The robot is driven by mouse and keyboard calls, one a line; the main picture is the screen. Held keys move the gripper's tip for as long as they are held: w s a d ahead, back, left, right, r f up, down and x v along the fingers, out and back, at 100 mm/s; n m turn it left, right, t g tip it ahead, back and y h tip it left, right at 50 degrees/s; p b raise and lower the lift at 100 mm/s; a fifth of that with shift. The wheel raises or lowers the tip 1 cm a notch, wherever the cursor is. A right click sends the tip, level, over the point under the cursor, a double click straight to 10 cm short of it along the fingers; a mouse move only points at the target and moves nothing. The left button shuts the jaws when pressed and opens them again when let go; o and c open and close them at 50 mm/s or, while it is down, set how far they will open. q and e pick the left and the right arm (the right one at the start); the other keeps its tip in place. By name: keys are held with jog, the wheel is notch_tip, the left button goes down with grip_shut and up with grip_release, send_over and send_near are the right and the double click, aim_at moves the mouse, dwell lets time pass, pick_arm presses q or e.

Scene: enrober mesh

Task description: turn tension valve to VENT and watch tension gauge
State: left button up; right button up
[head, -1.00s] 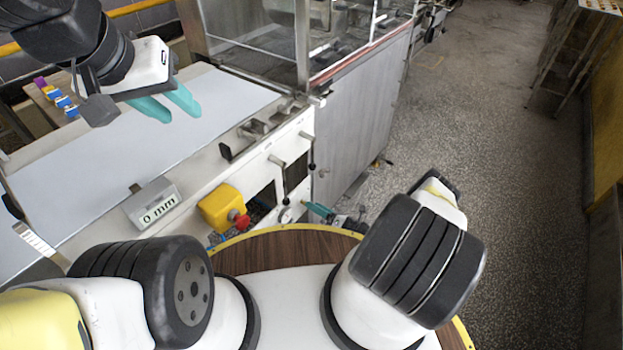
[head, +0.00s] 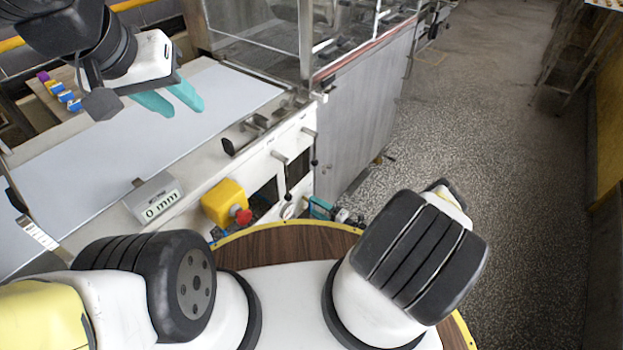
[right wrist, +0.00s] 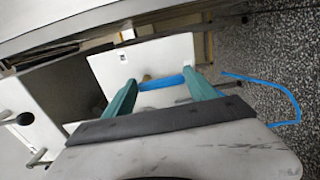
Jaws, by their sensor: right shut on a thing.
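My right gripper (right wrist: 163,84) is low beside the machine front, its teal fingers at the ends of a short blue bar (right wrist: 161,83) in the right wrist view. The bar lies before a white plate (right wrist: 118,67); it may be the tension valve's handle, but no VENT marking is readable. In the head view the right gripper (head: 320,208) is small and partly hidden by my arm. A small round white dial (head: 288,211), possibly the tension gauge, is to its left; its reading is too small to tell. My left gripper (head: 184,110) is open and empty above the pale belt.
A yellow box with a red knob (head: 226,203) and a "0 mm" display (head: 154,200) are on the machine front. Black-knobbed levers (head: 315,163) stick out above the dial. The floor (head: 460,120) right is clear.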

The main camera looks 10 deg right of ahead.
dwell(0.5)
jog(key=o, duration=1.4)
jog(key=shift+c, duration=0.2)
jog(key=v, duration=0.7)
jog(key=shift+s+d, duration=0.3)
jog(key=shift+s, duration=0.05)
